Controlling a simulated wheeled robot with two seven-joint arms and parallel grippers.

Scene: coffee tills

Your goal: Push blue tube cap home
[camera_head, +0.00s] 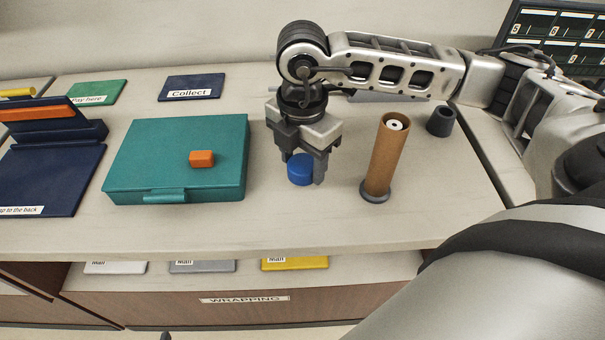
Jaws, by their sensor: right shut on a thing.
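The blue cap (300,170) is a short round piece held low over the counter, left of the tube. My right gripper (305,172) points down and is shut on the blue cap. I cannot tell whether the cap touches the counter. The brown tube (386,155) stands upright in a dark round foot, with its top open and a white roll end with a dark centre showing inside. The gripper and cap are apart from the tube. My left gripper is not in view.
A dark grey hollow cup (441,121) stands right of the tube. A teal box (170,165) with an orange block (201,158) on it lies left of the gripper. A navy stand (50,165) is far left. A "Collect" mat (192,88) lies behind. The counter (330,222) is clear in front.

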